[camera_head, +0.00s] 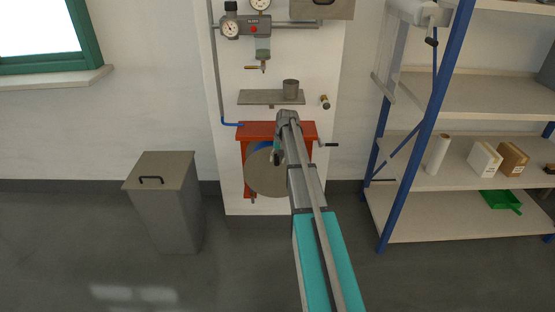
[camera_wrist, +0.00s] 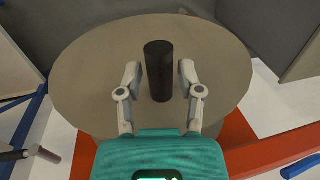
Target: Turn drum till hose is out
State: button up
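The drum (camera_head: 262,178) is a round grey-brown disc in a red frame (camera_head: 268,130) on the white wall panel. In the wrist view the disc (camera_wrist: 95,65) fills the middle, and a black upright cylindrical handle (camera_wrist: 158,60) stands out from its face. My gripper (camera_wrist: 159,78) is open, with one finger on each side of the handle and a visible gap on both sides. In the head view my arm covers part of the drum and the fingers are hard to make out. I cannot make out a loose hose in either view.
A small crank (camera_head: 328,144) sticks out right of the frame. A blue pipe (camera_head: 230,124) reaches the frame's left side. A grey bin (camera_head: 163,205) stands on the floor left, a blue-post shelf (camera_head: 430,110) right. Above are a ledge (camera_head: 260,97) with a cup and gauges (camera_head: 230,27).

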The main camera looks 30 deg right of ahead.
grip_shut()
jog(key=shift+d, duration=0.15)
